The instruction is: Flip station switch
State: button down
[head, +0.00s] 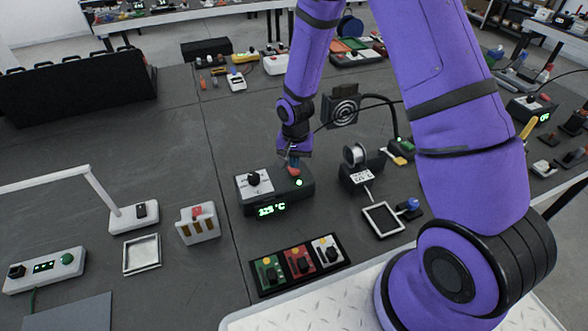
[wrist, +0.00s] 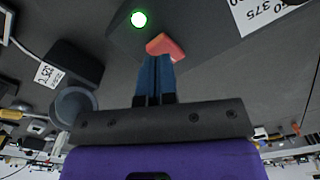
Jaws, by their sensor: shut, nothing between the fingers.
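The station (head: 258,210) is a dark box with a black knob, a white dial label, a lit green temperature display, a glowing green light and a red rocker switch (head: 295,170). My gripper (head: 293,159) is over the rear right of its top, pointing down at the switch. In the wrist view the blue fingers (wrist: 155,66) are together, with nothing between them. Their tips are at the red switch (wrist: 166,46), which looks tilted. I cannot tell whether they touch it. The green light (wrist: 138,19) glows beside it.
A solder spool on a stand (head: 357,170) is close to the right of the station. A fan-like black unit (head: 341,108) stands behind. Three coloured switch panels (head: 300,264) lie in front. A white switch box (head: 197,223) is to the left. The grey table is clear behind left.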

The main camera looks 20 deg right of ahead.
jog(key=shift+f, duration=1.3)
dwell(0.9)
jog(key=shift+r, duration=3.55)
jog(key=shift+r, duration=0.2)
jog(key=s+d+r+n+t, duration=0.15)
jog(key=s+r, duration=0.25)
jog(key=r, duration=0.8)
jog(key=s+d+r+n+t, duration=0.1)
jog(key=s+d+r, duration=0.25)
jog(key=r, duration=0.85)
jog(key=s+d+r+n+t, duration=0.1)
jog(key=s+r, duration=0.4)
jog(key=s, duration=0.4)
jog(key=s+d+r+n+t, duration=0.1)
jog(key=s+r+n, duration=0.1)
jog(key=s+r, duration=0.4)
jog(key=s, duration=0.4)
jog(key=shift+s+r+t, duration=0.2)
jog(key=shift+s+t, duration=0.1)
jog(key=shift+t, duration=0.05)
